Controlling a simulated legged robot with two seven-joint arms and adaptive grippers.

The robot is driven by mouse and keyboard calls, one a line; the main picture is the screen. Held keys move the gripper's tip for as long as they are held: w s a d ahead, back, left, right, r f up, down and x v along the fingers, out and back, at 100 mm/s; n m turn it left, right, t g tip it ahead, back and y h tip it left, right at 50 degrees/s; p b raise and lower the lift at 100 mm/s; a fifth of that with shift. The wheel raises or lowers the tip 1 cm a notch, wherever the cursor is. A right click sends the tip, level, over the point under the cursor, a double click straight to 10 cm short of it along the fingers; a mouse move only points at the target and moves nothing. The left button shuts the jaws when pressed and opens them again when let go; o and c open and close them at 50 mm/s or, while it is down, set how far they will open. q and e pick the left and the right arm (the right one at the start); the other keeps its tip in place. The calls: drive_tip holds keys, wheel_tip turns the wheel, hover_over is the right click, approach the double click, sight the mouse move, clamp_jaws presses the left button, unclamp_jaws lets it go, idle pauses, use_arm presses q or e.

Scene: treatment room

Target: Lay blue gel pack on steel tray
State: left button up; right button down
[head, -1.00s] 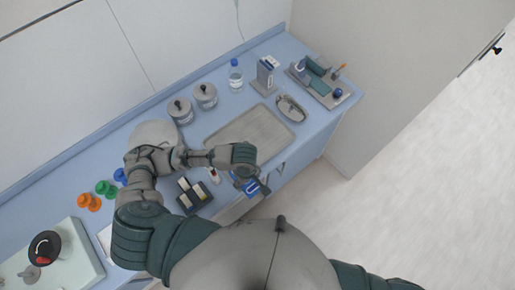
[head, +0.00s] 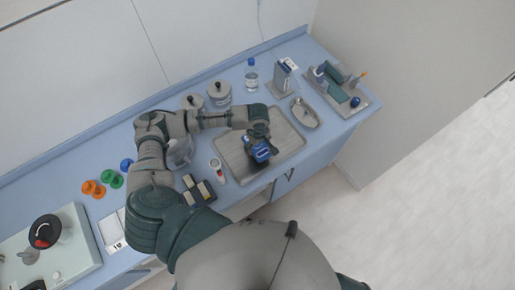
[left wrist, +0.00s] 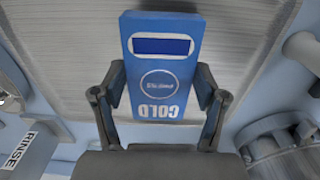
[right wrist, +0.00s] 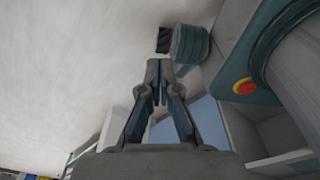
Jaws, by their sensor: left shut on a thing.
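The blue gel pack (head: 260,153) is in the grasp of my left gripper (head: 259,143) over the steel tray (head: 288,138). In the left wrist view the pack (left wrist: 160,65), marked COLD, sits between the two fingers (left wrist: 159,88), with the ribbed tray (left wrist: 70,50) behind it. I cannot tell whether the pack touches the tray. My right gripper (right wrist: 160,82) shows only in the right wrist view, its fingertips together and nothing between them, away from the counter.
A kidney dish (head: 305,113) lies right of the tray, near a filled grey tray (head: 350,105). A water bottle (head: 251,75) and lidded jars (head: 218,94) stand behind. A dark block holder (head: 198,192) and a white-and-red tube (head: 217,170) lie to the left.

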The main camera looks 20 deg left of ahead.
sight(259, 147)
use_arm(q)
drive_tip(key=f, duration=0.1)
drive_tip(key=d+f, duration=0.1)
drive_tip(key=shift+s+f, duration=0.2)
drive_tip(key=shift+f, duration=0.35)
drive_tip(key=shift+a+f, duration=0.1)
drive_tip(key=shift+a, duration=0.1)
drive_tip(key=o, duration=1.5)
drive_tip(key=shift+a, duration=0.2)
drive_tip(key=shift+o, duration=1.3)
drive_tip(key=shift+a, duration=0.1)
drive_tip(key=shift+d, duration=0.2)
drive_tip(key=shift+d+r, duration=0.1)
drive_tip(key=shift+r, duration=0.25)
drive_tip(key=r, duration=1.1)
drive_tip(key=shift+a+r, duration=0.1)
drive_tip(key=shift+a, duration=0.2)
drive_tip(key=shift+d+r, duration=0.1)
use_arm(e)
drive_tip(key=shift+s+d+r, duration=0.15)
drive_tip(key=shift+d+r, duration=0.05)
drive_tip(key=shift+d, duration=0.3)
use_arm(q)
drive_tip(key=shift+d, duration=0.1)
